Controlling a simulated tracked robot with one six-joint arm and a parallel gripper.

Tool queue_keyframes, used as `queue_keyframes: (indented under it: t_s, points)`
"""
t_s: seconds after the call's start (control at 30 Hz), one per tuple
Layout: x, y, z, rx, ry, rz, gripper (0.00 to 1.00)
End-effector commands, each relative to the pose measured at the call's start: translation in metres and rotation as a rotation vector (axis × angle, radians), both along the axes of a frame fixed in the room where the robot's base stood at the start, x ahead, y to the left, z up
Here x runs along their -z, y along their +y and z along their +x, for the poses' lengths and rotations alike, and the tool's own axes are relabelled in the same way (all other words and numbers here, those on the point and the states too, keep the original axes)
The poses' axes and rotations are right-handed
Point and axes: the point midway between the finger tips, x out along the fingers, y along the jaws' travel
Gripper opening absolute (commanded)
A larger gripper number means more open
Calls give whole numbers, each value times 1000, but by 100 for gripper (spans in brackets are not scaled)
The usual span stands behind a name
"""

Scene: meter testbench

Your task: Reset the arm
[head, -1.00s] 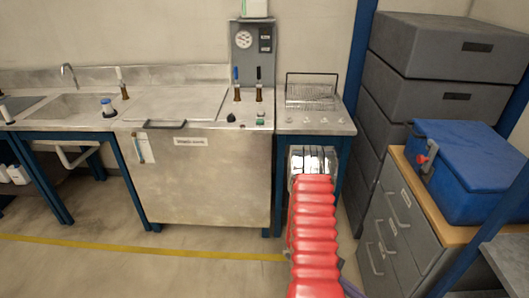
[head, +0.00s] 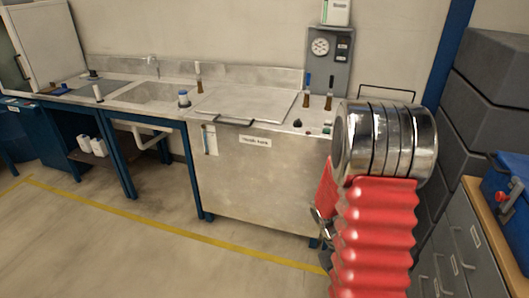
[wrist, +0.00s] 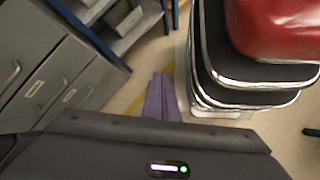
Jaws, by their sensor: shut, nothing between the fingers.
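My arm, with its red ribbed sleeve and shiny metal rings, rises on the right of the head view, in front of the steel bench (head: 255,185). The gripper's fingers do not show clearly in the head view. In the wrist view my gripper (wrist: 160,78) shows as two purple fingers side by side, shut with nothing between them. Below them the fingers point over bare floor. My own red and black body parts fill the upper right of the wrist view.
Grey drawers (wrist: 35,65) stand left in the wrist view, beside a blue-framed shelf (wrist: 128,30). In the head view, grey crates (head: 490,75) and a blue cool box (head: 515,210) stand at right. Open floor (head: 110,250) lies front left, with a yellow line (head: 190,236).

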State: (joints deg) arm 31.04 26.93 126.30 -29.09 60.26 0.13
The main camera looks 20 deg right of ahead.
Motion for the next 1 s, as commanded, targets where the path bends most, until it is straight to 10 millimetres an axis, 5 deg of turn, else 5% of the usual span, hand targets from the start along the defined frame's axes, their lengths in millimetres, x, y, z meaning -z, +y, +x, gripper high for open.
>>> queue_keyframes:
  t_s: [0.5, 1.0]
  points:
    - [-72, 75, 49, 38, -334, -6, 0]
    - [-140, 148, 73, 27, -644, 34, 0]
